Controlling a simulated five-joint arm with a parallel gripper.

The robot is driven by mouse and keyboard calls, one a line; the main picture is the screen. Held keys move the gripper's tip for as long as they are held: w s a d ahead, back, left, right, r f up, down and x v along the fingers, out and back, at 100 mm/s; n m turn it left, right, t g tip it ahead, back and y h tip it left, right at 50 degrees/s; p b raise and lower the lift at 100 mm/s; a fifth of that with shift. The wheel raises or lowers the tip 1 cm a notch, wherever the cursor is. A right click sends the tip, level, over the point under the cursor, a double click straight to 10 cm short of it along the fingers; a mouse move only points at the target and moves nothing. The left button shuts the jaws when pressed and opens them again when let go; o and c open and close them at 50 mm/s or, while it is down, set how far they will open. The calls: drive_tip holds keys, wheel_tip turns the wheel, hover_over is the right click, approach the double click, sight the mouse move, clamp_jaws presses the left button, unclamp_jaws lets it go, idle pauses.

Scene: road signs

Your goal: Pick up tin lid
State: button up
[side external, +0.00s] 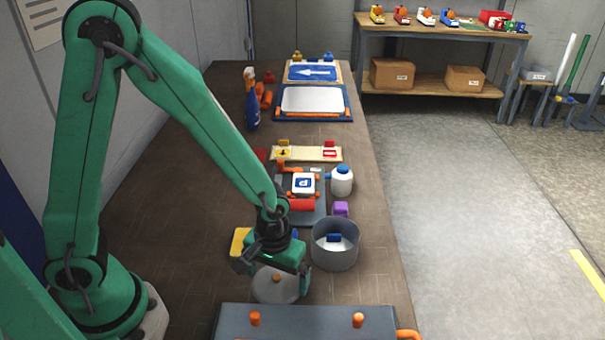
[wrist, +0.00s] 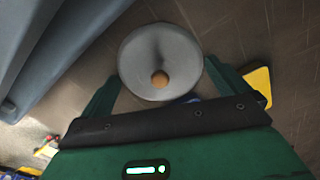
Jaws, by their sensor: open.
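The tin lid (side external: 270,289) is a round grey disc with a small orange-brown knob, lying on the brown bench below my gripper. In the wrist view the lid (wrist: 160,60) lies flat just beyond the jaws, its knob (wrist: 160,79) roughly centred between them. My gripper (side external: 279,272) is green and open, pointing down above the lid; in the wrist view its two fingers (wrist: 158,88) stand apart on either side of the lid's near part. Nothing is held. My gripper hides part of the lid in the side view. The open grey tin (side external: 335,262) stands to the right, with a blue piece inside.
A dark grey board (side external: 305,325) with orange knobs lies close in front of the lid. A yellow block (side external: 240,241) is behind my gripper.

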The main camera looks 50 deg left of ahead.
sight(278, 276)
drive_tip(key=c, duration=1)
drive_tip(key=shift+f, duration=0.1)
drive_tip(key=shift+s, duration=0.1)
drive_tip(key=shift+r, duration=0.45)
drive_tip(key=c, duration=0.8)
drive_tip(key=shift+r, duration=0.35)
clamp_jaws()
wheel_tip(278, 276, up, 9)
drive_tip(key=shift+f, duration=0.2)
drive_tip(key=shift+w, duration=0.2)
